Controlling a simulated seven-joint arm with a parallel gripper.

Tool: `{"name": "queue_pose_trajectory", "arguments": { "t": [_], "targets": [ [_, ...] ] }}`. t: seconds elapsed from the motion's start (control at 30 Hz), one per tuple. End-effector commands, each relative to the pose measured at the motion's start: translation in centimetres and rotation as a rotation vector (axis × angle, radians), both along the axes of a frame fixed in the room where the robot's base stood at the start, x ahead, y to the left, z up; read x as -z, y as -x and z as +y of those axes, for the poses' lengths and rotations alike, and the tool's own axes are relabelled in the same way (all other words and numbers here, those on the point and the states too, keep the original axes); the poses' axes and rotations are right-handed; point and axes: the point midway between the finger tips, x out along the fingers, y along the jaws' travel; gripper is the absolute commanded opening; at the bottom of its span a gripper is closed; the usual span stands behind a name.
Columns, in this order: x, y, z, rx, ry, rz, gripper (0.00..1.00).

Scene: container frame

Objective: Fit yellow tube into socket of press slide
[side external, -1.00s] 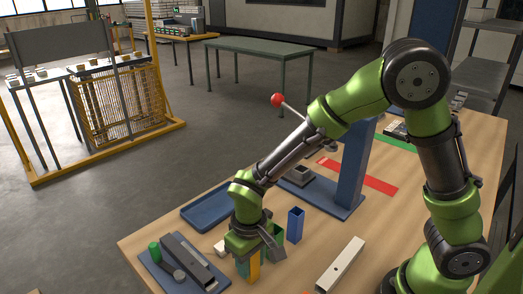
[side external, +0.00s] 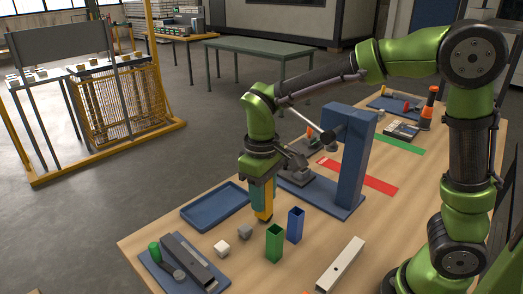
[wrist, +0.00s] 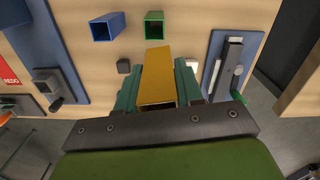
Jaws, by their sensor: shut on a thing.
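My gripper (side external: 261,186) is shut on the yellow tube (side external: 264,208) and holds it about upright above the table, between the blue tray and the press. In the wrist view, the yellow tube (wrist: 155,75) sits between my two teal fingers. The blue press (side external: 350,165) stands right of my gripper, with a column, a lever and a blue base. A grey block (side external: 298,167) on its base looks like the slide; my gripper partly covers this area. The grey block also shows at the left of the wrist view (wrist: 46,83). I cannot make out its socket opening clearly. The tube is apart from it.
A green tube (side external: 274,243) and a blue tube (side external: 296,224) stand in front of the press. Two small cubes, one white (side external: 222,248) and one grey (side external: 245,231), lie nearby. A blue tray (side external: 214,206), a clamp-like fixture (side external: 185,262) and a pale beam (side external: 340,262) are around them.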

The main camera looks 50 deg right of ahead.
Motion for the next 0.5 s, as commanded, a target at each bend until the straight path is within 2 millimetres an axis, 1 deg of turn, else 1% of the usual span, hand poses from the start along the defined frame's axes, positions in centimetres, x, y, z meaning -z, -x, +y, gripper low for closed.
{"name": "queue_pose_trajectory", "arguments": {
  "t": [0.03, 0.1, 0.2, 0.3, 0.37, 0.47, 0.5],
  "targets": [
    [-0.7, -0.7, -2.2, 0.025, -0.001, -0.007, 0.05],
    [-1.5, -1.3, -4.7, 0.051, -0.003, -0.012, 0.05],
    [-2.2, -1.7, -7.5, 0.107, -0.004, -0.02, 0.05],
    [-2.6, -2.0, -9.2, 0.153, -0.003, -0.03, 0.05],
    [-3.0, -2.0, -9.7, 0.166, -0.003, -0.033, 0.05],
    [-4.8, -2.1, -10.0, 0.174, -0.004, -0.037, 0.05],
    [-6.0, -2.1, -10.0, 0.174, -0.003, -0.039, 0.05]
  ]
}}
